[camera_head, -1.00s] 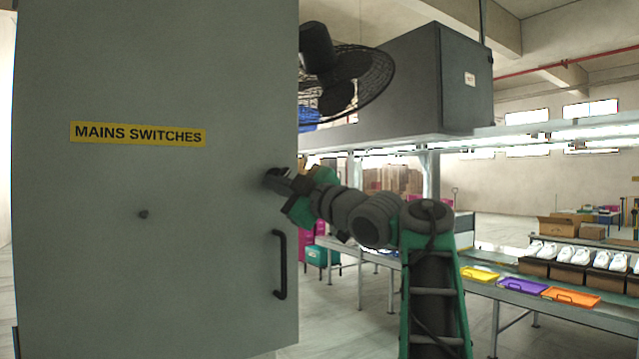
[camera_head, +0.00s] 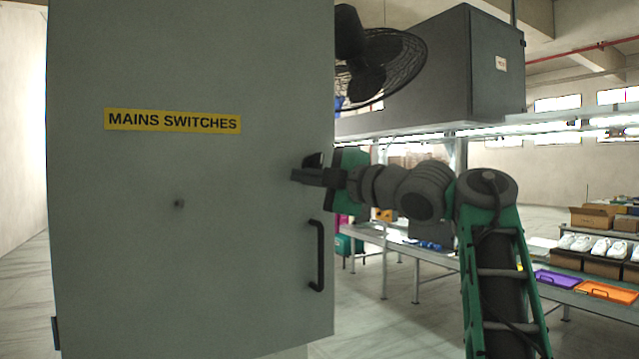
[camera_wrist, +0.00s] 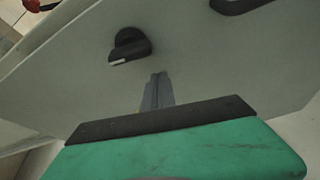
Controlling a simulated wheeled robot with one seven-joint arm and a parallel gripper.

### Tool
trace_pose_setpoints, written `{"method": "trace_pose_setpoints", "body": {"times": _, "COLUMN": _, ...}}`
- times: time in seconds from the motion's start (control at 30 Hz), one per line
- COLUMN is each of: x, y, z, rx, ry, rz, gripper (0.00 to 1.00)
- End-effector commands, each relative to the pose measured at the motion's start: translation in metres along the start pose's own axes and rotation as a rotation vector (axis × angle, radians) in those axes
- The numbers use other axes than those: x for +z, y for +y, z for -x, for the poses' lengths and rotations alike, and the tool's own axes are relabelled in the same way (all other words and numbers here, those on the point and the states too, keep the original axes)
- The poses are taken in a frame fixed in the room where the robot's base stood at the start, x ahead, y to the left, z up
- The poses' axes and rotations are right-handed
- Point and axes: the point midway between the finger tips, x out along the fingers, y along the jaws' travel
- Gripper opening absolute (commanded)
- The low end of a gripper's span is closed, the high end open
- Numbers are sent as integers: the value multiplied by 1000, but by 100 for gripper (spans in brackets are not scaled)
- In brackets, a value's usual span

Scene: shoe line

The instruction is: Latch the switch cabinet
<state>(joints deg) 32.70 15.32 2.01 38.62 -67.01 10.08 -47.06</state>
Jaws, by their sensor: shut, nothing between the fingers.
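The grey switch cabinet (camera_head: 190,270) fills the left of the head view, its door face toward me, with a yellow MAINS SWITCHES label (camera_head: 172,120). A black bar handle (camera_head: 318,255) is low at the door's right side; it also shows at the top of the wrist view (camera_wrist: 240,4). A black turn knob (camera_wrist: 130,46) with a white mark sits on the door in the wrist view. In the head view it is mostly hidden behind my gripper (camera_head: 298,175). My gripper is shut and empty. Its fingertips (camera_wrist: 157,78) are beside the knob, close to the door; contact is unclear.
A round wire-caged fan (camera_head: 385,65) and a dark grey box (camera_head: 440,70) are up behind the cabinet. A bench with purple (camera_head: 555,280) and orange trays (camera_head: 605,291) and white shoes stands at right. Floor is clear between cabinet and bench.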

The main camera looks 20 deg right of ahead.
Motion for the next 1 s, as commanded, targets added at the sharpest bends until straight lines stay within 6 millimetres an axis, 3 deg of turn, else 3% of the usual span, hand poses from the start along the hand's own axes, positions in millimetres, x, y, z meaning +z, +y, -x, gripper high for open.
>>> {"method": "trace_pose_setpoints", "body": {"times": 0.03, "x": -14, "y": -5, "z": -5, "rx": 0, "ry": 9, "rz": 3, "gripper": 0}}
{"method": "trace_pose_setpoints", "body": {"times": 0.3, "x": -8, "y": 0, "z": 64, "rx": 3, "ry": -8, "rz": 4, "gripper": 0}}
{"method": "trace_pose_setpoints", "body": {"times": 0.5, "x": -10, "y": 1, "z": 92, "rx": 2, "ry": -3, "rz": 2, "gripper": 0}}
{"method": "trace_pose_setpoints", "body": {"times": 1.0, "x": -11, "y": 1, "z": 96, "rx": 0, "ry": 0, "rz": 0, "gripper": 0}}
